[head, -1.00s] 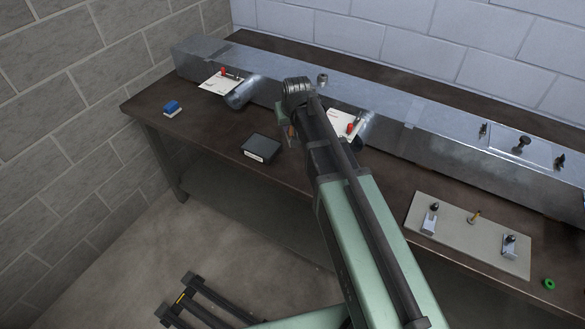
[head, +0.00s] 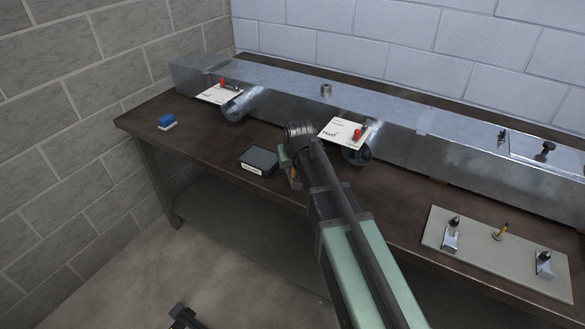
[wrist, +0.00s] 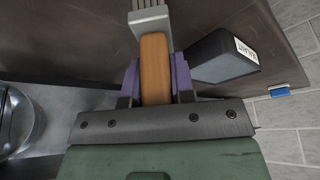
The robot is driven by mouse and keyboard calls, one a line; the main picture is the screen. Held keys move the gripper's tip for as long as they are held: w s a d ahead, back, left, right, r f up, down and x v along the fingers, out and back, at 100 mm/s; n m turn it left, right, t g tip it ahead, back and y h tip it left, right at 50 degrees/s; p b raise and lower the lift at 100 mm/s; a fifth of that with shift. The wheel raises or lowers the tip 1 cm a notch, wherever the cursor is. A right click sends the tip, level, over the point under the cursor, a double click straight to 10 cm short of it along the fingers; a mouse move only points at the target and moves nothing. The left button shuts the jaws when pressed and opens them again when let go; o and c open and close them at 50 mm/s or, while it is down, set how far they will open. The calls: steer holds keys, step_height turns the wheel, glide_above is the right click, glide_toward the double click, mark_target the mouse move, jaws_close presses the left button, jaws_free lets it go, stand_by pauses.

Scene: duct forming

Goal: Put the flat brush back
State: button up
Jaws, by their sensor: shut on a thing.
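The flat brush (wrist: 154,60) has a wooden handle and a pale grey, ribbed head at the top of the wrist view. My gripper (wrist: 156,82) is shut on the handle, one purple-lined finger on each side. In the head view my gripper (head: 291,172) is over the bench's front part, right of the dark box, and my wrist partly hides it. Only a bit of the orange-brown brush handle (head: 296,180) shows there. The dark box (head: 258,161) has a white label on its front; it is beside the brush in the wrist view (wrist: 222,58).
A long metal duct (head: 400,125) runs along the bench back, with two round stubs and white cards carrying red-handled items. A blue block (head: 166,121) lies at the left. A grey board (head: 477,244) with clamps lies at the right.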

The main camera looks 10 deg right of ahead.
steer(key=o, duration=0.8)
steer(key=shift+f, duration=0.15)
steer(key=shift+o, duration=0.2)
steer(key=shift+r, duration=0.3)
steer(key=p+v, duration=1.2)
steer(key=s+f+g, duration=0.1)
steer(key=s+g, duration=0.3)
steer(key=s, duration=1.4)
steer(key=shift+f+g+b, duration=0.25)
steer(key=shift+g+b, duration=0.05)
steer(key=shift+b, duration=0.05)
